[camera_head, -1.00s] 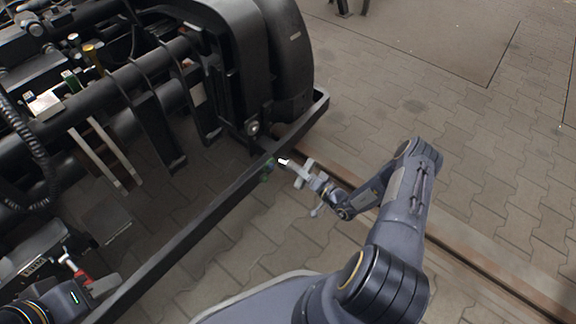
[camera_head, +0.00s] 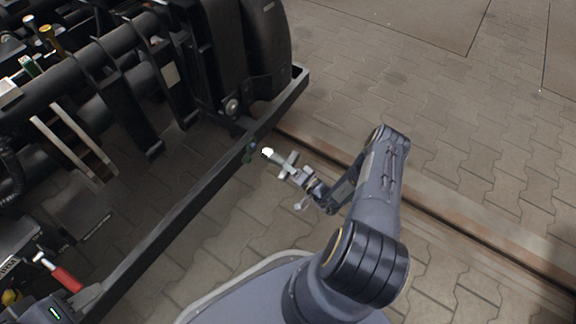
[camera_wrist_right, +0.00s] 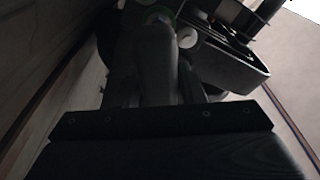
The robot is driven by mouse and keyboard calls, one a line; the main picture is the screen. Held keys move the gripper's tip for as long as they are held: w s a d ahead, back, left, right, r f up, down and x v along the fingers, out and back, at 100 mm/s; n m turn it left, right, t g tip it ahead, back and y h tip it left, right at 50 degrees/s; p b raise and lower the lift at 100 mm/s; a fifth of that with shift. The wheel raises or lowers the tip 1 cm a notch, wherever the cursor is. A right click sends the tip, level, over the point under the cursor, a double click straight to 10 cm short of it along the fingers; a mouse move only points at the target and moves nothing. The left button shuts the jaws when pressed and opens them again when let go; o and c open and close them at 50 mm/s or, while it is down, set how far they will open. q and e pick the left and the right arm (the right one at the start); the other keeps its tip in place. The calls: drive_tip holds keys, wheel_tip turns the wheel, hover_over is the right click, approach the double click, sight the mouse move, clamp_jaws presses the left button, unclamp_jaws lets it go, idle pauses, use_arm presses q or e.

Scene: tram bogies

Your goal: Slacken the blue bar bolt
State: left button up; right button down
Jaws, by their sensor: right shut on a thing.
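My right gripper (camera_head: 286,168) is shut on a grey tool with a pale tip (camera_head: 267,153). The tip points at the long black bar (camera_head: 205,190) of the bogie frame. A small greenish fitting (camera_head: 250,150) shows on that bar, just left of the tip. I cannot tell whether they touch. In the right wrist view the grey tool (camera_wrist_right: 157,65) runs away from the gripper towards a green ring (camera_wrist_right: 160,17). I cannot make out any blue bolt. My left arm is partly in view at the lower left, its fingers not clear.
A red-handled tool (camera_head: 66,279) is at the lower left; I cannot tell whether it is held. The dark bogie (camera_head: 120,80) fills the upper left. A rail (camera_head: 440,200) crosses the paving (camera_head: 440,90). The paving on the right is open.

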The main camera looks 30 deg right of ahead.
sight(273, 157)
drive_tip(key=shift+a+f+b+x, duration=0.1)
drive_tip(key=shift+b+x, duration=0.05)
drive_tip(key=shift+x, duration=0.8)
drive_tip(key=shift+a+f+b+x, duration=0.1)
drive_tip(key=shift+a+b+x, duration=0.1)
drive_tip(key=shift+x, duration=0.75)
drive_tip(key=shift+a+b+x, duration=0.1)
drive_tip(key=shift+b+x, duration=0.05)
drive_tip(key=shift+x, duration=0.85)
drive_tip(key=shift+s, duration=0.1)
drive_tip(key=n+p, duration=0.1)
drive_tip(key=n, duration=0.4)
drive_tip(key=shift+y, duration=0.4)
drive_tip(key=n+y+p, duration=0.1)
drive_tip(key=n, duration=0.4)
drive_tip(key=shift+r+n, duration=0.1)
drive_tip(key=shift+n, duration=0.3)
drive_tip(key=shift+n+y+p, duration=0.6)
drive_tip(key=shift+n+p, duration=0.8)
drive_tip(key=shift+p, duration=2.65)
drive_tip(key=shift+d+n+p, duration=0.1)
drive_tip(key=shift+n+p, duration=0.5)
drive_tip(key=shift+p, duration=0.35)
